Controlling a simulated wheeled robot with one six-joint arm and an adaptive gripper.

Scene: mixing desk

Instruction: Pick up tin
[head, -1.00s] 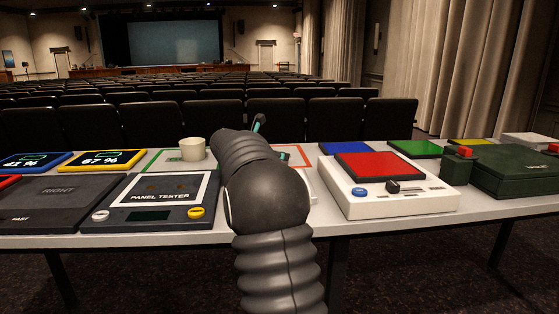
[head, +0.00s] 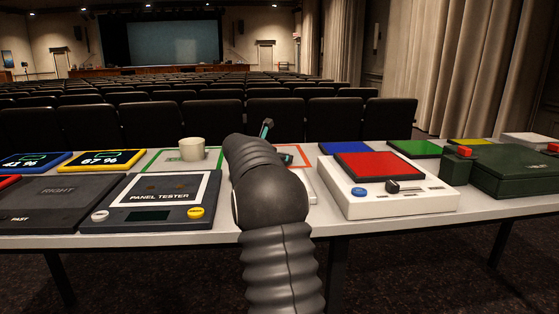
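A cream, round, open-topped container (head: 192,150) stands upright in the green-outlined area (head: 160,168) on the desk, left of my arm. It is the only tin-like thing I can make out; I cannot tell if it is metal. My gripper (head: 267,128) is mostly hidden behind my own dark arm. Only a small dark and teal piece of it shows above the arm, to the right of the container and apart from it. I cannot see the fingertips or whether they hold anything.
A red-outlined area (head: 298,153) lies partly behind my arm. The panel tester (head: 158,203) is at left front, and a white box with a red top (head: 382,187) is to the right. A dark green case (head: 512,172) stands further right. Seats (head: 275,122) line the far side.

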